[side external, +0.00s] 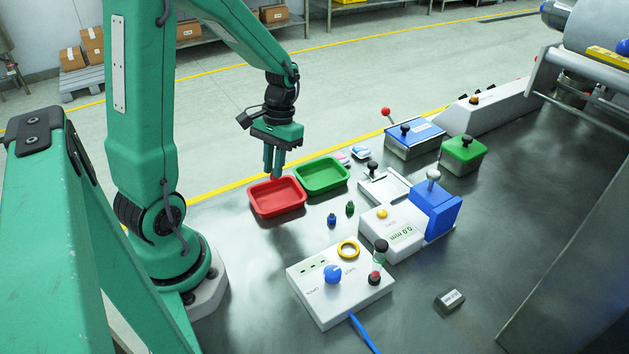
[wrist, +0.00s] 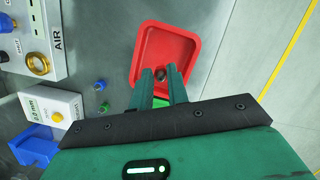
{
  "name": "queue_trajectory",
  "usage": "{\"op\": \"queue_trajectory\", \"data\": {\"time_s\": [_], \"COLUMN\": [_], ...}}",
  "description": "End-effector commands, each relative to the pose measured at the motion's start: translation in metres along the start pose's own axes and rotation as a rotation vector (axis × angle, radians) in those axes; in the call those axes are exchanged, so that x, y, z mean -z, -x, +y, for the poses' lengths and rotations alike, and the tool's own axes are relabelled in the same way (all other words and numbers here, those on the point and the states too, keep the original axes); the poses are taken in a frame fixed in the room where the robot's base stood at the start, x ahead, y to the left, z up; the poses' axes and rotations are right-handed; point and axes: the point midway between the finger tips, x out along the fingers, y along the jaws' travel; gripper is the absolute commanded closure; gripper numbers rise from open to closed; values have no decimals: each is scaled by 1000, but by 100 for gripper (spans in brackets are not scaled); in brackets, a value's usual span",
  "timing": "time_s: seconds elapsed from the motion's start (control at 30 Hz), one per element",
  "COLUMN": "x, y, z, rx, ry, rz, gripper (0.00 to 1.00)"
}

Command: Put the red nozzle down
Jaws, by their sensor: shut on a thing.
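My gripper (side external: 273,174) points down at the red tray (side external: 277,210), its fingertips low at the tray's back part. In the wrist view my gripper (wrist: 164,72) has its fingertips over the floor of the red tray (wrist: 148,37). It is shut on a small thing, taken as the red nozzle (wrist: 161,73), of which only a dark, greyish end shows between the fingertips. Its red colour cannot be made out against the tray. Whether it touches the tray floor cannot be told.
A green tray (side external: 322,178) stands right beside the red one. A blue nozzle (side external: 331,220) and a green nozzle (side external: 350,208) stand on the bench in front. A white air box (side external: 320,305) and a gauge with a display (side external: 391,230) stand nearer the camera.

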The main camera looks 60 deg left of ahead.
Motion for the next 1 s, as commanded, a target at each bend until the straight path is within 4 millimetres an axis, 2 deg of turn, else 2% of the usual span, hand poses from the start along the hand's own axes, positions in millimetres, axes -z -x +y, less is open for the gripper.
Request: {"op": "queue_trajectory", "data": {"time_s": [0.2, 0.57, 0.83, 1.0], "x": [6, 8, 14, 16], "y": [-24, -34, -58, -64], "z": [0, 0, 0, 0], "rx": [0, 0, 0, 0], "ry": [0, 0, 0, 0], "rz": [-3, -2, -3, 0], "gripper": [100, 100, 100, 100]}}
